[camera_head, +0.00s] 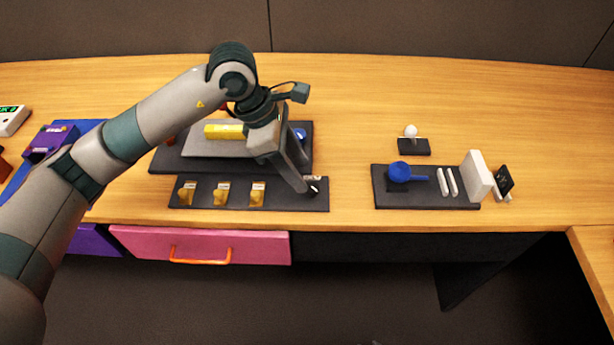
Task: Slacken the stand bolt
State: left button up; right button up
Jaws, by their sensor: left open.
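My left gripper (308,184) reaches in from the left and points down at the right end of a dark front strip (285,205). Its fingers are open. A small light-and-dark piece (315,181) shows right at the fingertips; it may be the stand bolt, but it is too small and too covered to be sure. I cannot tell whether the fingers touch it. My arm also hides part of the dark panel behind. My right gripper is not in view.
The strip carries several yellow pieces (221,194). Behind it, a dark panel (165,160) holds a grey plate with a yellow block (223,131). To the right, a dark tray (425,200) holds a blue round-headed item (400,172) and a white block (477,175). Wood between is clear.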

aim_at(311, 187)
pick_arm(q)
jog(key=shift+p+x, duration=0.3)
jog(key=shift+x, duration=2.25)
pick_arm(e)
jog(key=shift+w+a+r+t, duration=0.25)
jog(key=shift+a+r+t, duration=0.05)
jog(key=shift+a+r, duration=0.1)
pick_arm(q)
jog(key=c, duration=1.1)
jog(key=shift+o, duration=0.2)
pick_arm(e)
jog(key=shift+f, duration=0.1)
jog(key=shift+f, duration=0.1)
